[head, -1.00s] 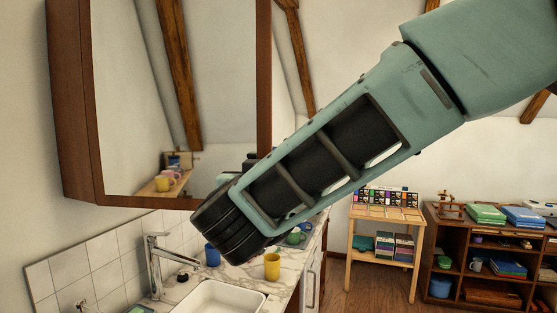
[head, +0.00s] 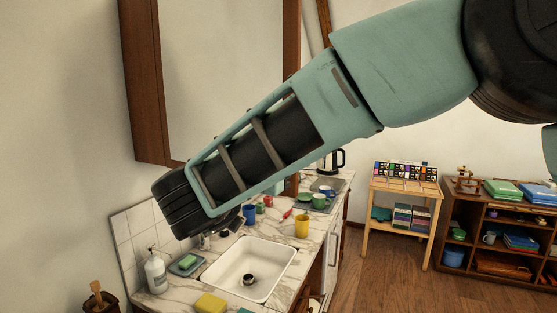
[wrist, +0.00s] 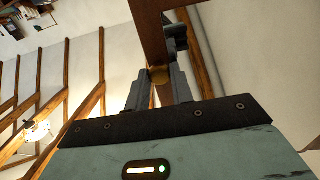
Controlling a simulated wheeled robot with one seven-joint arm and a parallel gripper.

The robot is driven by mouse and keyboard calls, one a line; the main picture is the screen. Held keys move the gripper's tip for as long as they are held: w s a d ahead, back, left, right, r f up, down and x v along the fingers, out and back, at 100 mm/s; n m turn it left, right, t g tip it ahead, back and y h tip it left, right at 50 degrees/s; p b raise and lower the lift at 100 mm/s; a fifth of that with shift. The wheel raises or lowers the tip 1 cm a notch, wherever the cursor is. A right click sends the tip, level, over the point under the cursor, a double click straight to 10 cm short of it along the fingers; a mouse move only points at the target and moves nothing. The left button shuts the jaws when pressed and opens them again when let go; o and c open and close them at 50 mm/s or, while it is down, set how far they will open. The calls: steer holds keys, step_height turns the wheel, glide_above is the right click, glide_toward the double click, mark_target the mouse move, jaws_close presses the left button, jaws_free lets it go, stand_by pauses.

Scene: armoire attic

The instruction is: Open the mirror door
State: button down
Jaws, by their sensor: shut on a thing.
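The mirror door (head: 222,75) hangs on the wall at the upper left of the head view, its glass set in a brown wooden frame. In the wrist view, my gripper (wrist: 160,78) is shut on a small round brass-coloured knob (wrist: 159,74). The knob sits against a brown wooden frame bar (wrist: 152,30). In the head view my arm crosses the lower part of the mirror, and the fingertips and knob are hidden. I cannot tell whether the door stands ajar.
Below the mirror is a marble counter with a white sink (head: 225,265), a soap bottle (head: 155,272), a yellow sponge (head: 211,303) and a yellow cup (head: 302,226). A small wooden stand (head: 405,185) and brown shelves (head: 480,235) stand at the right. Wooden floor (head: 370,275) shows between.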

steer(key=shift+r, duration=0.15)
steer(key=c, duration=1.2)
jaws_free()
steer(key=shift+c, duration=0.2)
steer(key=shift+s, duration=0.1)
steer(key=b+v, duration=0.5)
steer(key=v, duration=1.2)
steer(key=shift+b, duration=0.35)
steer(key=shift+s, duration=0.15)
